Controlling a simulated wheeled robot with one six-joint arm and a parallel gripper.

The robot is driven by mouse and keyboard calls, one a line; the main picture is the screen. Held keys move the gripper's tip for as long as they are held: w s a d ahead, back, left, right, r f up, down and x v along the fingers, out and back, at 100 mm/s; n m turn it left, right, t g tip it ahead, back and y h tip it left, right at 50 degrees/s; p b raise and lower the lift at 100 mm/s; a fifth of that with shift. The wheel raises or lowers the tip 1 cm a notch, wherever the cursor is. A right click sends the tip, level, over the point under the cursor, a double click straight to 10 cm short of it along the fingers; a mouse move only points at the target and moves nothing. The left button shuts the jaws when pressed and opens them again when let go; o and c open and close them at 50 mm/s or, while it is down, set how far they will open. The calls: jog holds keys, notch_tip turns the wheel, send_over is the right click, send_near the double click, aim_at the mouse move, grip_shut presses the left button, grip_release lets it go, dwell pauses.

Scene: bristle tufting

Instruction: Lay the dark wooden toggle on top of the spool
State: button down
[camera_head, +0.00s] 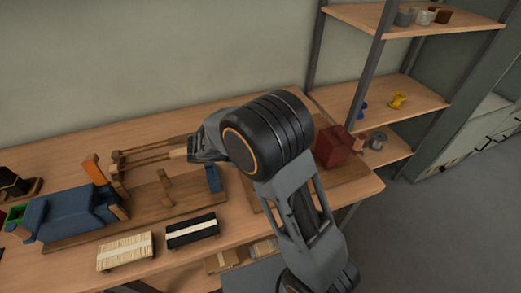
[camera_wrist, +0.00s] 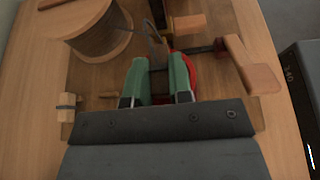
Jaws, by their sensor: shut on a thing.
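The wooden spool (camera_wrist: 100,40) stands on a brown board at the upper left of the wrist view. My gripper (camera_wrist: 159,68) has green fingertips and is to the right of the spool. It is shut on a small dark piece (camera_wrist: 155,47) that shows between and beyond the tips; I cannot tell for sure that it is the toggle. A brown bar (camera_wrist: 55,3) shows at the top left edge by the spool's upper rim, partly cut off. In the head view my arm hides the spool and the gripper.
A red part (camera_wrist: 191,72) lies behind the fingers. A wooden handle on a dark rod (camera_wrist: 252,68) is to the right, and a pale banded peg (camera_wrist: 66,105) to the left.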

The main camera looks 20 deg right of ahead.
dwell(0.3)
jog(key=c, duration=0.9)
grip_release()
jog(key=shift+c, duration=0.2)
jog(key=v, duration=1.3)
jog(key=shift+a, duration=0.4)
